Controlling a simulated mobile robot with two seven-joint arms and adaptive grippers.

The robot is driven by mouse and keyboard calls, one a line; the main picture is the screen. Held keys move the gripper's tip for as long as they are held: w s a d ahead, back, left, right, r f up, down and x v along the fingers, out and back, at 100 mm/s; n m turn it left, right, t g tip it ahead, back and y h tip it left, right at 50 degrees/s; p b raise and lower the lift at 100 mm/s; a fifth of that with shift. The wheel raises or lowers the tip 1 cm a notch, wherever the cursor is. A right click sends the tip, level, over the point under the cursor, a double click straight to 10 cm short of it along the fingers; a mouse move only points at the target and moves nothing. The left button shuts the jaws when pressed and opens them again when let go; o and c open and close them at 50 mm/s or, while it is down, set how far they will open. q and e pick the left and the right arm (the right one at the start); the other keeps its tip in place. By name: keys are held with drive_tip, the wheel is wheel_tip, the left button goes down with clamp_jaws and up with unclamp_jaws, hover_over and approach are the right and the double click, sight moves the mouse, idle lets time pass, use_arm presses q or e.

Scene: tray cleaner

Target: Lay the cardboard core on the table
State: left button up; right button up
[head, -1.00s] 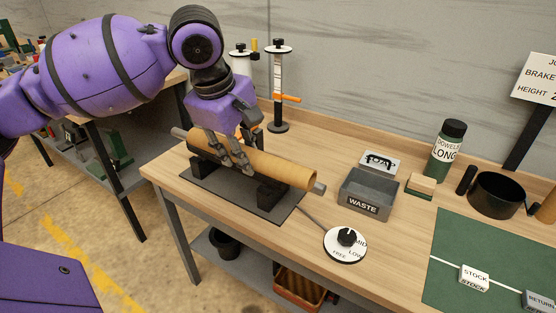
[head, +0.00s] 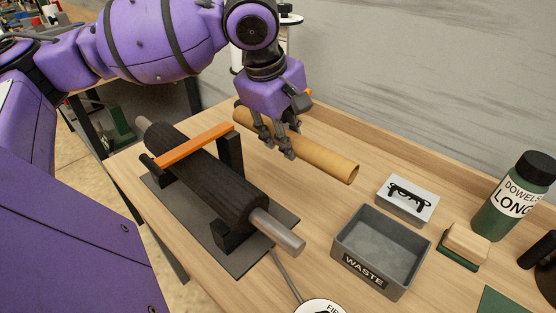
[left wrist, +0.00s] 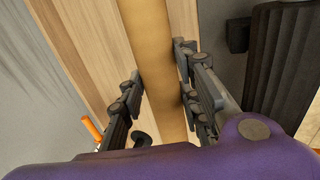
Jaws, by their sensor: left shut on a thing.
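The cardboard core (head: 325,167) is a tan tube in the middle of the head view, behind the roller stand and over the wooden table (head: 310,222). My left gripper (head: 275,145) comes from above and is shut on the core, its fingers either side of it. In the left wrist view the core (left wrist: 158,65) runs lengthwise between the fingers (left wrist: 158,98), with table wood beyond it. I cannot tell whether the core touches the table. My right gripper is not in view.
The black roller (head: 205,175) with its grey shaft and orange bar (head: 195,146) stands on a grey plate (head: 240,262) in front of the core.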

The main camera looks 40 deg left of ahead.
use_arm(q)
drive_tip(key=shift+s+f+b, duration=0.1)
drive_tip(key=shift+f+b, duration=0.6)
drive_tip(key=shift+f, duration=0.2)
drive_tip(key=shift+a+f, duration=0.15)
drive_tip(key=shift+f, duration=0.05)
drive_tip(key=w+a+f, duration=0.4)
drive_tip(key=w+a, duration=0.1)
drive_tip(key=a, duration=0.3)
drive_tip(key=b, duration=0.2)
approach(266, 159)
drive_tip(key=shift+w+d+f, duration=0.5)
drive_tip(key=shift+w+f, duration=0.2)
drive_tip(key=shift+w, duration=0.05)
drive_tip(key=shift+w+a+f, duration=0.1)
drive_tip(key=shift+a+f, duration=0.15)
drive_tip(key=shift+f, duration=0.15)
wheel_tip(266, 159, down, 3)
drive_tip(key=shift+w+a+f+b, duration=0.1)
drive_tip(key=shift+a+f+b, duration=0.1)
drive_tip(key=shift+b, duration=0.1)
drive_tip(key=shift+d, duration=0.1)
drive_tip(key=o, duration=0.9)
drive_tip(key=shift+f, duration=0.15)
